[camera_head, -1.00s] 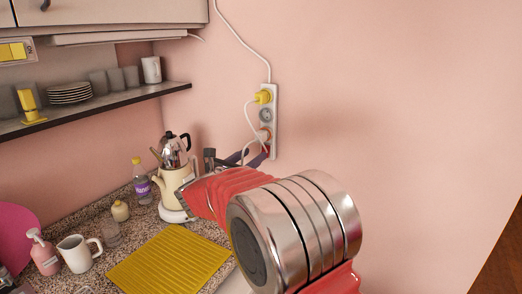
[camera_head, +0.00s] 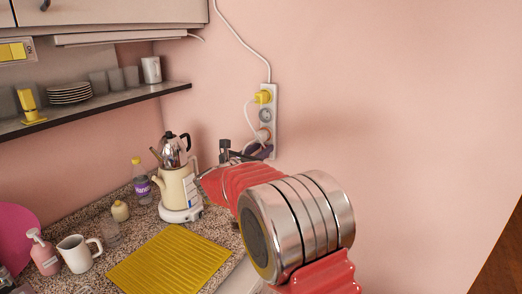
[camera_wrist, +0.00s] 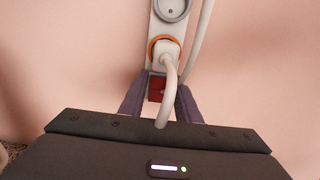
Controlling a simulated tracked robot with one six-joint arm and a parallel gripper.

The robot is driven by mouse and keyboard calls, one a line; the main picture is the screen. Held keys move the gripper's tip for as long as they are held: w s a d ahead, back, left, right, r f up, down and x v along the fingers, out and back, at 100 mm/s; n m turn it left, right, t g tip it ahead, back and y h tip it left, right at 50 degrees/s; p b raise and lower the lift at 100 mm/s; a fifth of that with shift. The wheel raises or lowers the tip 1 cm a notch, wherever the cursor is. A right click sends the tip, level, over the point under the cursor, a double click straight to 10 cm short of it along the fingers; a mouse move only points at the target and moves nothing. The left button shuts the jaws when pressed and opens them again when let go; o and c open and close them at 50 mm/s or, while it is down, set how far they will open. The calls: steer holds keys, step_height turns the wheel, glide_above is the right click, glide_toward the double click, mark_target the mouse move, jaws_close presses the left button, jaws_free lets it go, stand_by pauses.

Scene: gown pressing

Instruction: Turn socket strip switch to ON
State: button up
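The white socket strip (camera_head: 274,122) hangs upright on the pink wall; its lower part also shows in the wrist view (camera_wrist: 156,32). A red switch (camera_wrist: 157,88) sits at the strip's lower end, below a white plug (camera_wrist: 165,52) in an orange-ringed socket. My gripper (camera_wrist: 159,84) is open, with one dark finger on each side of the switch; contact cannot be told. The plug's cable hangs in front of the switch's right part. In the head view my gripper (camera_head: 262,153) is at the strip's bottom end, and the switch cannot be made out there.
A yellow plug (camera_head: 262,97) is in the top socket, with a cable hanging. A kettle (camera_head: 177,188) stands on the counter near my arm. A yellow mat (camera_head: 170,262) lies in front. The wall right of the strip is clear.

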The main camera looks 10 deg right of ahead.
steer(key=c, duration=0.7)
steer(key=shift+f, duration=0.15)
steer(key=shift+s+a+f+t+h, duration=0.1)
steer(key=shift+f+t+h, duration=0.25)
steer(key=shift+t+h, duration=0.5)
steer(key=shift+s+a+f+t+h, duration=0.1)
steer(key=shift+f+t+h, duration=0.25)
steer(key=shift+t+h, duration=0.5)
steer(key=o, duration=1.1)
steer(key=shift+c, duration=0.2)
steer(key=shift+s+a, duration=0.1)
